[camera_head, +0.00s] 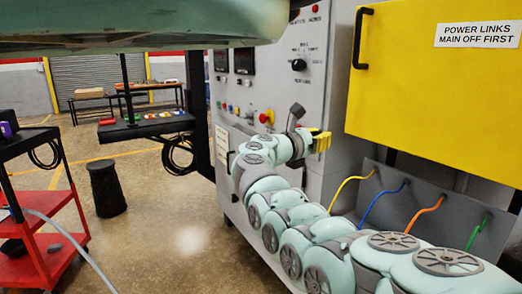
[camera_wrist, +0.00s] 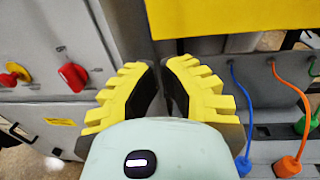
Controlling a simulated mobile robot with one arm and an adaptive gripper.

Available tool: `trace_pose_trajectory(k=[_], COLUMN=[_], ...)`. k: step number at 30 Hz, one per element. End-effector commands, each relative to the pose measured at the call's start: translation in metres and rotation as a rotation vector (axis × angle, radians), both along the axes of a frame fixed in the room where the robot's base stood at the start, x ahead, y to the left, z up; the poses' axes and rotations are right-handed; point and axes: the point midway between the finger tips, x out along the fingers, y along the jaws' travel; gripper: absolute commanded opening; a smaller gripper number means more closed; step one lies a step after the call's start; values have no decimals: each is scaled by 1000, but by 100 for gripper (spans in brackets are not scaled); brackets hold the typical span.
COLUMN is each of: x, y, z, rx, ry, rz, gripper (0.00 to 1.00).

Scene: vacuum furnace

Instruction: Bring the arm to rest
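My gripper (camera_head: 321,141) is at the end of my pale green arm, in front of the grey cabinet's control panel (camera_head: 284,75) in the head view. In the wrist view my gripper (camera_wrist: 160,66) shows two yellow-tipped fingers with dark inner pads. A narrow gap separates the fingers, and nothing shows between them. The arm stretches from the lower right, along the front of the cabinet, to the middle of the picture. I cannot tell the exact clearance between the gripper and the panel.
A yellow cover (camera_head: 440,100) with a power links sign hangs at the right. Yellow, blue, orange (camera_head: 426,217) and green cables stand below it. A red cart (camera_head: 45,225) and a black stool (camera_head: 106,188) are at the left. Open floor (camera_head: 175,225) lies between stool and cabinet.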

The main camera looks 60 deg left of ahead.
Motion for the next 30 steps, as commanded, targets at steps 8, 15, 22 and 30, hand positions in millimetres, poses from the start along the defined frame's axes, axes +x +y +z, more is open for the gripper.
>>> trace_pose_trajectory(k=[8,15,22,30], x=[-23,-23,21,73], y=[1,2,3,-18], z=[-1,-2,-56,-131], rx=[-3,1,160,732], ry=[0,3,146,448], rz=[-1,4,128,363], gripper=[0,0,0,0])
